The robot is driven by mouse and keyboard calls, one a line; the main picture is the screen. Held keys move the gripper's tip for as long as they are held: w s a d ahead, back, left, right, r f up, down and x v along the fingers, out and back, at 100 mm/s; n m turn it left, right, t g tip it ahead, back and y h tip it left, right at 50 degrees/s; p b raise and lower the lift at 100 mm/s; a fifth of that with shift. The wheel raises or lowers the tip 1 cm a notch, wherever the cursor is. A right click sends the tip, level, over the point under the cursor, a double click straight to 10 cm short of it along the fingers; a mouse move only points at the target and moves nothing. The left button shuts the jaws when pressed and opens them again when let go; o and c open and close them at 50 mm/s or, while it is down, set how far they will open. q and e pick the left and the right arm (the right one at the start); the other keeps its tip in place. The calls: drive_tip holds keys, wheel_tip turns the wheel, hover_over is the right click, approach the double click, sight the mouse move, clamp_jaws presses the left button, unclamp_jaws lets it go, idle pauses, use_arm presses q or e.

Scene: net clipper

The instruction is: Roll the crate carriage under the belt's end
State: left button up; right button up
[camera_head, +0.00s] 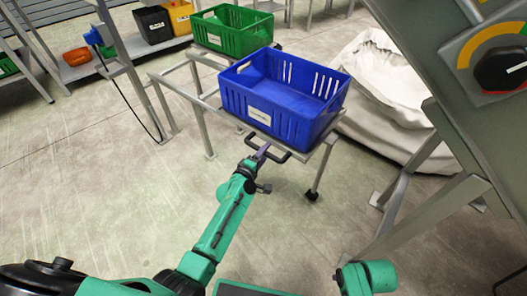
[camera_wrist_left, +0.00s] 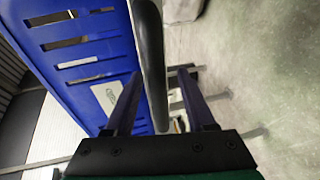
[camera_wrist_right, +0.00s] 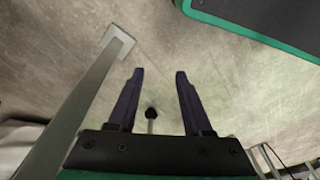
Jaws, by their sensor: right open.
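The crate carriage (camera_head: 322,172) is a grey metal frame on dark casters with a blue crate (camera_head: 262,106) on top. Its black handle (camera_head: 281,157) faces me at the near side and shows as a dark bar in the left wrist view (camera_wrist_left: 152,60). My left gripper (camera_head: 262,154) is at this handle. In the left wrist view its open fingers (camera_wrist_left: 160,73) stand either side of the bar, with a visible gap on the right. My right gripper (camera_wrist_right: 155,75) is open and empty above the floor. I cannot clearly make out the belt's end.
A grey machine with a dial (camera_head: 503,70) and slanted legs stands at the right. A white sack (camera_head: 385,85) lies behind the carriage on the right. A green crate (camera_head: 232,32) sits behind the blue one. Shelves with bins line the back left. The left floor is clear.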

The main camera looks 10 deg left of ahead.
use_arm(q)
drive_tip(key=shift+a+r, duration=0.1)
drive_tip(key=shift+a, duration=0.05)
drive_tip(key=shift+s+a+r, duration=0.1)
drive_tip(key=shift+s+a, duration=0.05)
drive_tip(key=shift+s, duration=0.2)
drive_tip(key=p+v, duration=0.3)
drive_tip(key=v, duration=1)
drive_tip(key=shift+s, duration=0.4)
use_arm(e)
drive_tip(key=s+d+f, duration=0.2)
drive_tip(key=s+f, duration=0.1)
drive_tip(key=f, duration=0.3)
drive_tip(key=shift+s+f, duration=0.25)
drive_tip(key=shift+s, duration=0.15)
